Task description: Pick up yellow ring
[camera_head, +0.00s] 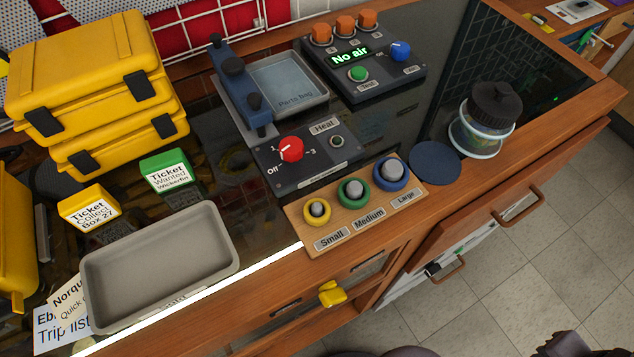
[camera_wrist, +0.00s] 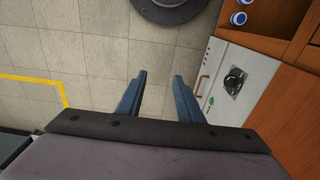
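The yellow ring (camera_head: 317,211) sits around the grey peg marked Small, at the left end of a wooden ring board (camera_head: 377,224). A green ring (camera_head: 354,193) is around the Medium peg and a blue ring (camera_head: 390,174) around the Large peg. My gripper (camera_wrist: 160,76) shows in the wrist view with two blue fingers apart and nothing between them. It points at the tiled floor, away from the board. The yellow ring does not show in the wrist view. The gripper's fingers cannot be made out in the head view.
A heater panel with a red knob (camera_head: 291,149) stands just behind the board. An empty grey tray (camera_head: 222,225) is to its left. A blue disc (camera_head: 435,163) and a lidded jar (camera_head: 487,118) are to its right. A yellow handle (camera_head: 332,293) juts from the drawer below.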

